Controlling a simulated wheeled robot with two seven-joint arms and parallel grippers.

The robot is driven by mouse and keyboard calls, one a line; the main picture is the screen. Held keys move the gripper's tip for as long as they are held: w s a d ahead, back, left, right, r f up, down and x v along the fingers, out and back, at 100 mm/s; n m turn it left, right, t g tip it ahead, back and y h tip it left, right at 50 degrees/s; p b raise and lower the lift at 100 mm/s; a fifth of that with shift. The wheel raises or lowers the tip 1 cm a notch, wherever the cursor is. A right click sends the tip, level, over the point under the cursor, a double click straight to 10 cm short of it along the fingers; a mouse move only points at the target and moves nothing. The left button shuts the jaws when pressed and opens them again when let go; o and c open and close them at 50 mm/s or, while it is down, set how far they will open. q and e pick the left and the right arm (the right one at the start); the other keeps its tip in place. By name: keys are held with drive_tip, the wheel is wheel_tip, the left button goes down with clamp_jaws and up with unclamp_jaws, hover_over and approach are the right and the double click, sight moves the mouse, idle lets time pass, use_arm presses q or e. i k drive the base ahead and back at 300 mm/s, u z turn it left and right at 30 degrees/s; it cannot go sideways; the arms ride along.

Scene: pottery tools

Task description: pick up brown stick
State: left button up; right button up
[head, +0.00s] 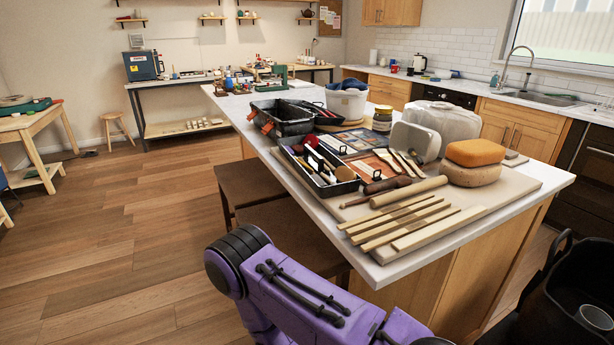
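Several light brown wooden sticks (398,221) lie side by side on a pale board (520,186) near the front of the island counter. A thicker round wooden rod (408,191) lies just behind them. A dark brown wooden tool (386,186) with a bulging handle lies behind the rod, beside the tool tray. I cannot tell which of these is the brown stick. All of them lie flat, and nothing holds them. A purple link of my arm shows at the bottom centre, in front of the counter. Neither of my grippers is in view.
A black tool tray (318,187) sits left of the sticks. Stacked sponges (474,163) stand to the right on the board. A black crate (282,118), a jar (382,119) and a white bucket (346,101) stand behind. Brown stools (290,238) are tucked at the counter's left side.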

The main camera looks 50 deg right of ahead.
sight(343, 206)
drive_tip(key=i, duration=1.95)
drive_tip(key=z, duration=4.25)
